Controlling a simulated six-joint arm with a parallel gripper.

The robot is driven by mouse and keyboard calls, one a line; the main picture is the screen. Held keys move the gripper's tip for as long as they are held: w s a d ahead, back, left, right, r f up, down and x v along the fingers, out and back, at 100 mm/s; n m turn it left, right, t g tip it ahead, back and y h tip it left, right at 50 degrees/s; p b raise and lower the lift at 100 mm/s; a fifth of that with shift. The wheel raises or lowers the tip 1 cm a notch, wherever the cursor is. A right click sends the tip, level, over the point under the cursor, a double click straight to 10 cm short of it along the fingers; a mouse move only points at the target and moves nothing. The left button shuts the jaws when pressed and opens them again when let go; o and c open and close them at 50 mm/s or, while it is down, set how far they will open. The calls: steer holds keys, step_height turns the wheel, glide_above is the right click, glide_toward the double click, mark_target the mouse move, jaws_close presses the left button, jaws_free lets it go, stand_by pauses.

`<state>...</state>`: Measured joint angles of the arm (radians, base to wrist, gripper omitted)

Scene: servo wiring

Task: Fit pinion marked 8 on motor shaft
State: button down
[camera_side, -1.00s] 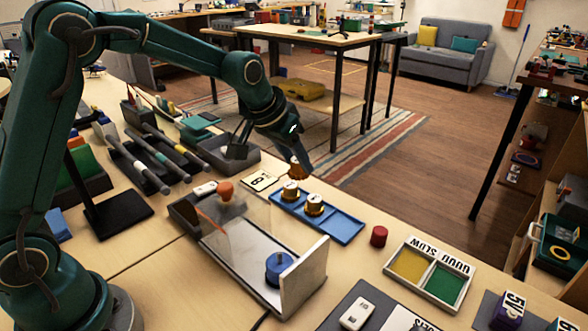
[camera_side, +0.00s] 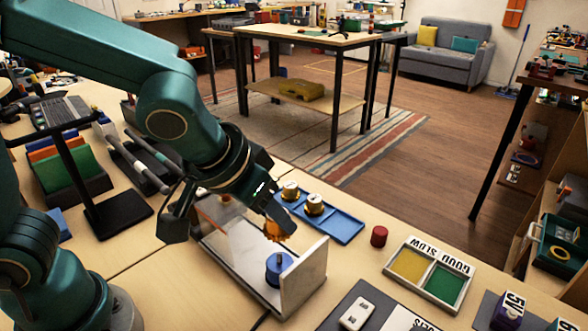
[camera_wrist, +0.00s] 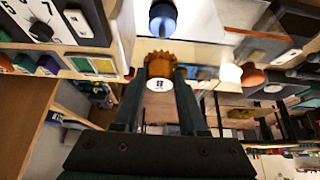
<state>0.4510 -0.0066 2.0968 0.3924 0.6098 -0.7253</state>
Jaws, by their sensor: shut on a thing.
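My gripper (camera_side: 272,220) is shut on a small orange toothed pinion (camera_side: 277,231). In the wrist view the pinion (camera_wrist: 159,58) sits between the fingertips of my gripper (camera_wrist: 160,72), with a white marked cap towards the camera; the mark is too small to read surely. The blue motor (camera_side: 278,268) stands in the pale fixture near its upright end plate. The held pinion is above and a little behind the motor, apart from it. In the wrist view the motor (camera_wrist: 163,18) shows just beyond the pinion. I cannot make out its shaft clearly.
A clear panel (camera_side: 232,228) and white end plate (camera_side: 304,278) flank the motor. Behind, a blue tray (camera_side: 343,229) holds two white-capped pinions (camera_side: 313,204). A red cylinder (camera_side: 379,237) and a yellow-green sorting tray (camera_side: 430,273) stand to the right.

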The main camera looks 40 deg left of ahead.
mark_target(267, 235)
steer(key=shift+f, duration=2.75)
steer(key=shift+f, duration=0.65)
steer(key=c, duration=0.7)
jaws_free()
steer(key=shift+c, duration=0.2)
steer(key=v, duration=1.1)
